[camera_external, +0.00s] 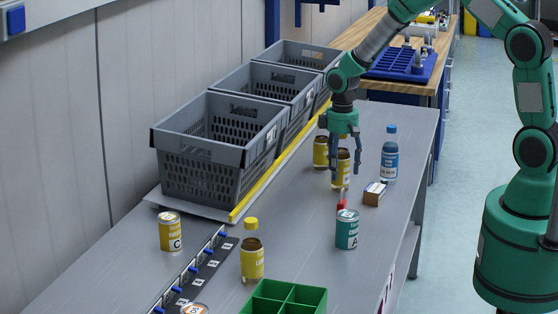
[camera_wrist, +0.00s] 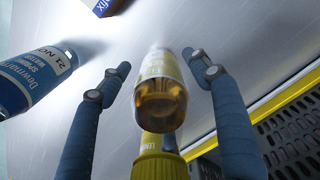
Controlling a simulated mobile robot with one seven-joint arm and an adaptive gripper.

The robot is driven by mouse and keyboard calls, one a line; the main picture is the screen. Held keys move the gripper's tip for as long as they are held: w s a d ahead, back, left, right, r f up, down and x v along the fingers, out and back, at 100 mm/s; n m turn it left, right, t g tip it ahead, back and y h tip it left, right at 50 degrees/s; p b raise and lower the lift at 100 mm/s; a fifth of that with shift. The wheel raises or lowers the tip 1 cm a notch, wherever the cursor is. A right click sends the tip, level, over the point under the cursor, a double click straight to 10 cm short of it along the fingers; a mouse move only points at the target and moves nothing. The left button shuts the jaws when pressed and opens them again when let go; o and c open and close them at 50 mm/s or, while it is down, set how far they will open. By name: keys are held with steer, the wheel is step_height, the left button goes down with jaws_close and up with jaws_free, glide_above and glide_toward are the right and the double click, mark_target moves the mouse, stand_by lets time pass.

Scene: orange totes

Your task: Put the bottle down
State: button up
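My gripper (camera_external: 345,168) points down over the table with its fingers spread apart. An amber bottle with a yellow label (camera_external: 342,182) stands upright at the fingers, partly hidden by them. In the wrist view, an amber bottle (camera_wrist: 160,100) lies between the two fingers (camera_wrist: 158,62), with a small gap showing on each side. A second amber and yellow bottle (camera_external: 320,152) stands just left of the gripper. A yellow cap (camera_wrist: 158,168) shows at the bottom of the wrist view, close behind the first bottle.
A blue bottle (camera_external: 389,160) and a small box (camera_external: 374,194) stand to the right. A teal can (camera_external: 347,229), a yellow can (camera_external: 171,232), another amber bottle (camera_external: 252,262) and a green divided tray (camera_external: 290,288) are nearer. Grey crates (camera_external: 205,178) line the left behind a yellow rail (camera_external: 265,182).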

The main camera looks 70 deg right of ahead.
steer(key=shift+r, duration=0.1)
step_height(320, 180, up, 12)
steer(key=shift+r+p, duration=0.1)
steer(key=shift+p, duration=0.7)
stand_by(0.3)
